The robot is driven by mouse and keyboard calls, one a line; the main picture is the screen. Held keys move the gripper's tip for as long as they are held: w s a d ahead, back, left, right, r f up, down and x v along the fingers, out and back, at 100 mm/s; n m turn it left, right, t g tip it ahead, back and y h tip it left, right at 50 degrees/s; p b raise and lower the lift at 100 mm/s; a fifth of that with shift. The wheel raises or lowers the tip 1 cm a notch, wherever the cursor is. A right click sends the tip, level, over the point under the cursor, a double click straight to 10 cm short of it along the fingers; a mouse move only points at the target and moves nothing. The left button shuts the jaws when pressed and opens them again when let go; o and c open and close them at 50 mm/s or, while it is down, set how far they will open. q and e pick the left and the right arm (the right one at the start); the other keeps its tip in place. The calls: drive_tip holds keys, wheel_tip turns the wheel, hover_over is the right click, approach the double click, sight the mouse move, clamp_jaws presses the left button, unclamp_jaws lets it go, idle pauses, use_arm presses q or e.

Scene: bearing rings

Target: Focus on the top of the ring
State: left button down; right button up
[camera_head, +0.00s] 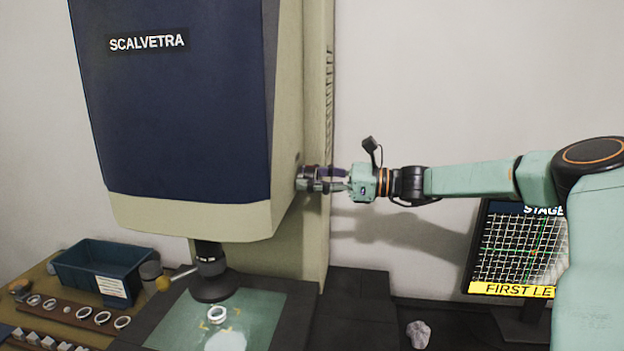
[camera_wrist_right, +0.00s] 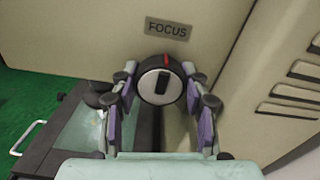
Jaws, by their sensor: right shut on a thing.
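A bearing ring (camera_head: 217,315) lies on the lit green stage plate (camera_head: 262,322) of the SCALVETRA measuring machine (camera_head: 180,90), below the dark lens (camera_head: 211,268). My right gripper (camera_head: 314,180) is at the knob on the machine's right side. In the wrist view its purple-padded fingers (camera_wrist_right: 160,112) stand on both sides of the knob, shut on it. My left gripper is not in view.
A monitor (camera_head: 518,250) at the right shows a grid and a yellow banner reading "FIRST LE", partly hidden by my arm. A blue bin (camera_head: 105,270), several rings on a wooden strip (camera_head: 80,314) and small blocks are at the left.

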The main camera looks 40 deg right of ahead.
drive_tip(key=shift+f, duration=0.15)
drive_tip(key=m+p, duration=0.3)
drive_tip(key=m, duration=0.1)
drive_tip(key=shift+s+a, duration=0.1)
drive_tip(key=shift+a, duration=0.05)
drive_tip(key=m+p, duration=0.2)
drive_tip(key=m, duration=0.2)
drive_tip(key=shift+m+p, duration=0.3)
drive_tip(key=shift+m, duration=0.1)
drive_tip(key=m+p, duration=0.2)
drive_tip(key=m, duration=0.3)
drive_tip(key=m+p, duration=0.1)
drive_tip(key=m, duration=0.4)
drive_tip(key=shift+f+p, duration=0.1)
drive_tip(key=shift+p, duration=0.2)
drive_tip(key=shift+m, duration=0.4)
drive_tip(key=o, duration=1.1)
drive_tip(key=shift+a, duration=0.1)
drive_tip(key=shift+o, duration=0.3)
drive_tip(key=shift+r, duration=0.2)
